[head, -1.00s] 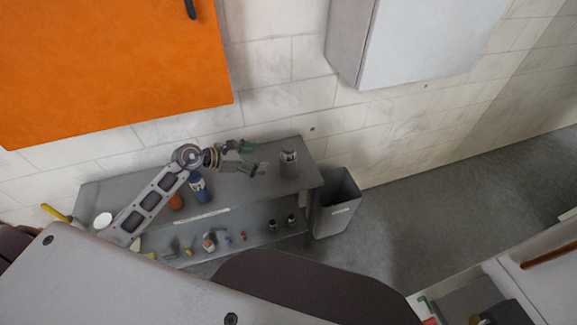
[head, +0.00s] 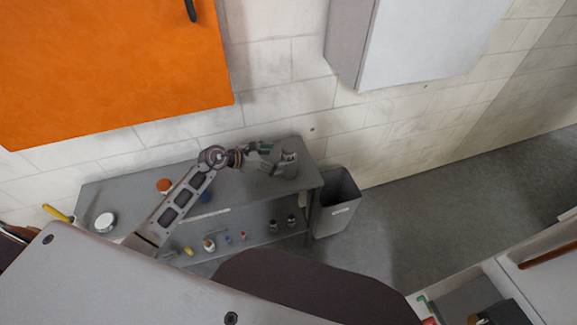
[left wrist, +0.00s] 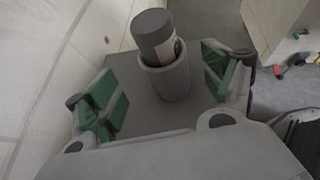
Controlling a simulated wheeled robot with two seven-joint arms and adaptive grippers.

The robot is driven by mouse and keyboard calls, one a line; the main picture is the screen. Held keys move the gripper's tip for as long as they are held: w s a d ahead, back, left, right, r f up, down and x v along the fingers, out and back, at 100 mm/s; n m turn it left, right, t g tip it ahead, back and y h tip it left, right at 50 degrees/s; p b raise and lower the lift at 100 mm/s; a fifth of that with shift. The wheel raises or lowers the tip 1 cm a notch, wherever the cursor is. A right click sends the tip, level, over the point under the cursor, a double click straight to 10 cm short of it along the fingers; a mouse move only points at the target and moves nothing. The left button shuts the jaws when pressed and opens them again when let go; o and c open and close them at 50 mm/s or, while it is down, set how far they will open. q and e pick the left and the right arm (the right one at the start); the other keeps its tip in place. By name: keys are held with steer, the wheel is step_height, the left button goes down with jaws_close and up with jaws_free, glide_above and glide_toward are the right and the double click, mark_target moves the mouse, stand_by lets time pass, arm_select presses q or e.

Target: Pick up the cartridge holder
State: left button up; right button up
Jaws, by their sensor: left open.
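The cartridge holder (left wrist: 165,77) is a grey cup on the bench top, with a dark-capped cartridge (left wrist: 154,34) standing tilted in it. In the head view the holder (head: 290,170) is near the right end of the bench, partly covered by my gripper. My left gripper (head: 275,158) is open and has its fingers close to the holder. In the left wrist view the green-padded fingers of my left gripper (left wrist: 160,88) stand apart on either side of the holder, with gaps between. My right gripper is not in view.
The grey bench (head: 130,190) stands against a white brick wall. An orange-capped container (head: 164,185) and a round white-topped item (head: 105,222) stand on it. A grey bin (head: 337,203) stands at the bench's right end. An orange cabinet (head: 110,70) hangs above.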

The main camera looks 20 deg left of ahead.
mark_target(283, 158)
arm_select(q)
steer(key=shift+w+d+f, duration=0.3)
steer(key=shift+w+d, duration=0.1)
steer(key=shift+d, duration=0.05)
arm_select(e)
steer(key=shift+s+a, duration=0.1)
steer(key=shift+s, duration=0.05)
arm_select(q)
steer(key=shift+p+x, duration=0.4)
steer(key=shift+x, duration=2.2)
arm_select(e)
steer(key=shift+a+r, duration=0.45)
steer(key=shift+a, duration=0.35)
arm_select(q)
steer(key=shift+s+d+r, duration=0.1)
steer(key=shift+d, duration=0.1)
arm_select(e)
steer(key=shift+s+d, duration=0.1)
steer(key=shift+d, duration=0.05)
